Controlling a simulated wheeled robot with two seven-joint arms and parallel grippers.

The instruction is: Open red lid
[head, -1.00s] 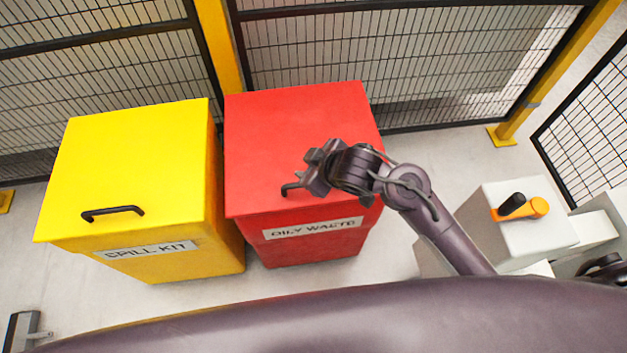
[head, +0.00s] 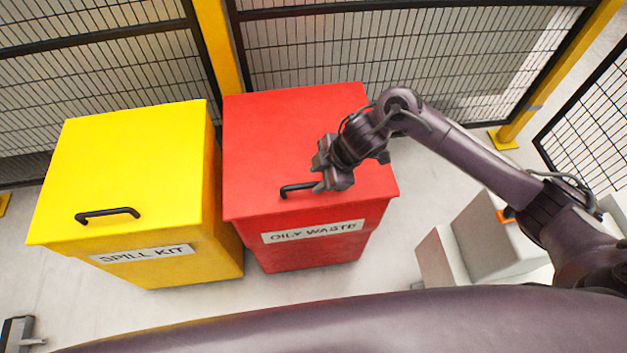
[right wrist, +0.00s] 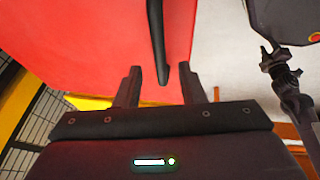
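The red lid (head: 290,130) lies shut on the bin marked OILY WASTE. Its black bar handle (head: 300,189) sits near the front edge. My right gripper (head: 322,178) is at the right end of this handle. In the right wrist view, my right gripper's fingers (right wrist: 160,80) are spread apart, with the end of the handle (right wrist: 157,35) showing between them and not pinched. The red lid (right wrist: 90,45) fills the left of that view. A dark jointed part at the right of the wrist view looks like my other arm; its gripper is not clear.
A yellow SPILL KIT bin (head: 130,170) with its own black handle stands close on the left. Mesh fencing (head: 400,60) with yellow posts runs behind the bins. A pale box (head: 490,240) stands right of the red bin, partly behind my right arm.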

